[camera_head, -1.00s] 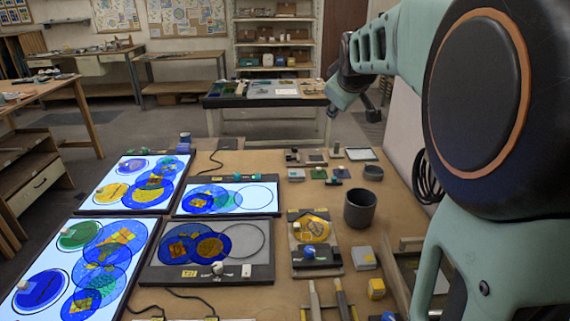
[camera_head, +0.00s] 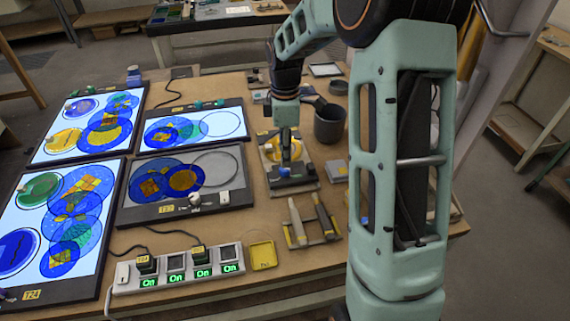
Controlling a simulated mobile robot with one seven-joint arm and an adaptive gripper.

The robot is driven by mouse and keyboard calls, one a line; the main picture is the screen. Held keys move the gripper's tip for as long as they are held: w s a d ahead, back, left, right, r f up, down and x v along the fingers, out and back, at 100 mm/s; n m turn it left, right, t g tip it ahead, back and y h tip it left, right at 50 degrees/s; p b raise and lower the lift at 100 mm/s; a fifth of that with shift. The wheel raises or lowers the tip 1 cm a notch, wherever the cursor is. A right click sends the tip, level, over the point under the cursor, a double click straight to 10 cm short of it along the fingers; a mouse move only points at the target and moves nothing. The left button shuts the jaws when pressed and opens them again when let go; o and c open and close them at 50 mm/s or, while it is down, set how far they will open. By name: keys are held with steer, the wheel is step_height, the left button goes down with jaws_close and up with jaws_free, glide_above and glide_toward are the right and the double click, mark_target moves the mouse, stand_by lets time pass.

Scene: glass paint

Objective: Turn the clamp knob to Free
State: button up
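The clamp board (camera_head: 305,186) lies right of centre on the bench, with a yellow glass disc (camera_head: 272,150) and a dark blue clamp bar (camera_head: 300,176) across its near part. A small, light bluish clamp knob (camera_head: 284,171) shows on the bar. Its marking is too small to read. My gripper (camera_head: 287,157) points down over the board, its tip just above or at the knob. I cannot tell whether it touches the knob. Its fingers look narrow and close together, but their opening is not clear. The gripper hides part of the yellow disc.
A dark cup (camera_head: 329,125) stands right of the board, with a small grey block (camera_head: 335,170) nearer. Tools on a rack (camera_head: 310,224) lie in front. Lit panels (camera_head: 68,225) and a dark panel (camera_head: 130,205) fill the left. A power strip (camera_head: 180,270) lies at the front edge.

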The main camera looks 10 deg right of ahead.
mark_target(285, 171)
step_height(285, 171, down, 6)
steer(key=shift+c, duration=0.6)
jaws_close()
